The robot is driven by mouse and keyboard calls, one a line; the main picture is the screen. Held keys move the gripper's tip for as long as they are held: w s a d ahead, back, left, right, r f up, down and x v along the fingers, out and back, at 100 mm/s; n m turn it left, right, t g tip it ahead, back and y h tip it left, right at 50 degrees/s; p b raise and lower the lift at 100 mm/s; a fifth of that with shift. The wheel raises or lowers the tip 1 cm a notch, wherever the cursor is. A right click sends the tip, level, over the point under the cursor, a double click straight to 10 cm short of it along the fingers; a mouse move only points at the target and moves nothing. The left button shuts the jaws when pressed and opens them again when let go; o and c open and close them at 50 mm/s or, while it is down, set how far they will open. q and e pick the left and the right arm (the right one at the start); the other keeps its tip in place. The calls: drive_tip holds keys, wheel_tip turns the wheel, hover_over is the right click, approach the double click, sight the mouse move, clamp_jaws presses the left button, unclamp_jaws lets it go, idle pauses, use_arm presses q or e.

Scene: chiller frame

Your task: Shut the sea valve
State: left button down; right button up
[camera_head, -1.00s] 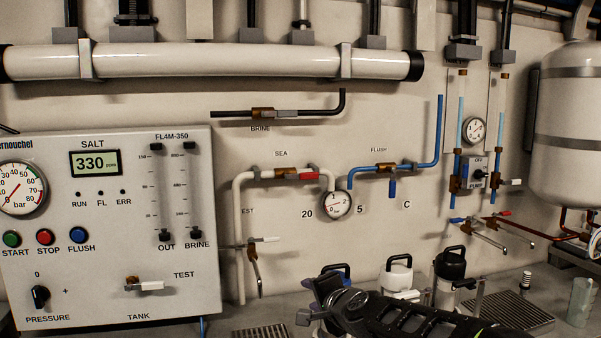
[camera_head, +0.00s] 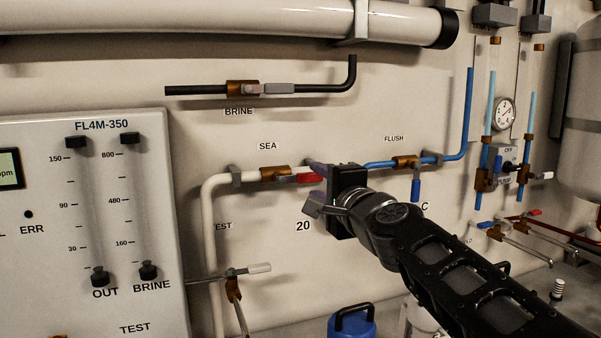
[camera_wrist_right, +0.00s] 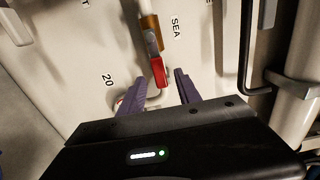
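The sea valve has a brass body (camera_head: 275,173) on the white pipe below the SEA label. Its red lever (camera_head: 311,178) points right, in line with the horizontal pipe; the lever also shows in the right wrist view (camera_wrist_right: 158,72). My right gripper (camera_head: 316,192) is at the lever's right end and hides the gauge behind it. In the right wrist view its two purple fingers (camera_wrist_right: 160,80) are spread, with the lever's end appearing between their tips. I cannot tell whether they touch it. My left gripper is not in view.
The blue flush pipe and its blue lever (camera_head: 416,189) are just right of my right gripper. The brine valve (camera_head: 243,89) is above. A test valve with a white lever (camera_head: 259,268) is below left. A blue-bodied canister (camera_head: 352,325) stands below.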

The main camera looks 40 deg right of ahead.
sight(310, 177)
drive_tip(key=shift+x, duration=3.95)
drive_tip(key=shift+f, duration=0.1)
clamp_jaws()
